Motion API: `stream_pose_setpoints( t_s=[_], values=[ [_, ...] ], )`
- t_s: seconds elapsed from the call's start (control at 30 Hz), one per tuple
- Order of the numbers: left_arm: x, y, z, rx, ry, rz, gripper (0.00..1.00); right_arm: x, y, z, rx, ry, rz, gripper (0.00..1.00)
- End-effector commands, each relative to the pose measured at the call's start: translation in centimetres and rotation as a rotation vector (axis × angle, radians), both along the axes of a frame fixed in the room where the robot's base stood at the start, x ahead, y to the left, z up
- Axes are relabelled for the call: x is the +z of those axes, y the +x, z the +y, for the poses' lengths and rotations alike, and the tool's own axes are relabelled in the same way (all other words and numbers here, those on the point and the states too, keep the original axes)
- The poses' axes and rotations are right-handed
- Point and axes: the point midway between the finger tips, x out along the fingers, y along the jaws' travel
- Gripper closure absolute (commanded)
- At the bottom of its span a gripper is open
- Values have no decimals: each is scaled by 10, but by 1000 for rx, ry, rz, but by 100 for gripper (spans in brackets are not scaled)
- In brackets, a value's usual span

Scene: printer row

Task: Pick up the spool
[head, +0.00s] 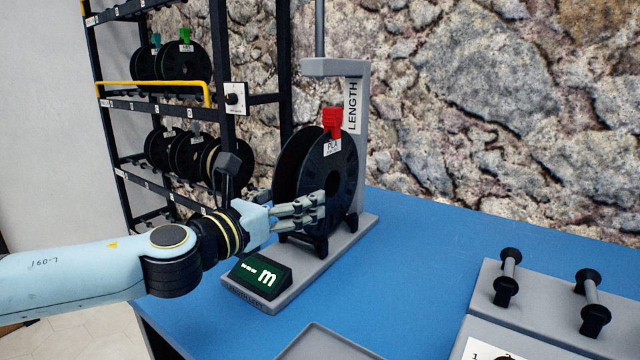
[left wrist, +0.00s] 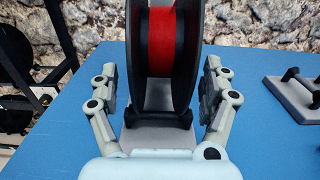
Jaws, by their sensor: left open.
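A black spool (head: 342,165) with a red clip and a PLA label stands upright on the grey length-measuring station (head: 345,240). My left gripper (head: 318,208) is in front of the spool, its fingers overlapping the spool's lower part in the head view. In the left wrist view the spool (left wrist: 147,60) shows red filament between its black flanges. It stands between the two spread fingers of my left gripper (left wrist: 166,88), with a gap on both sides. The gripper is open and holds nothing. My right gripper is not in view.
A small display (head: 262,276) is at the station's front. A black rack (head: 225,130) with several spools stands behind at the left.

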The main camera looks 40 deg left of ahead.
Motion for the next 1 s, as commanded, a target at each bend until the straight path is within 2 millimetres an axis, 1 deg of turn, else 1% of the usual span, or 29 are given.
stream_pose_setpoints(
  t_s=[0.03,0.1,0.2,0.3,0.47,0.57,1.0],
  values=[
    [-2,9,1,5,-5,-4,19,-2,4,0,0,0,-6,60],
    [-2,20,2,5,-5,-4,19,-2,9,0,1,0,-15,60],
    [-2,31,3,4,-3,-1,19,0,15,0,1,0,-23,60],
    [-2,35,2,1,-2,0,19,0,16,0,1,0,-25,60],
    [-3,34,2,1,-1,1,19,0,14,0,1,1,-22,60],
    [-3,34,2,1,-1,1,30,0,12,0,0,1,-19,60],
    [-3,34,3,1,0,1,87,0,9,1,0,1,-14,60]
  ],
)
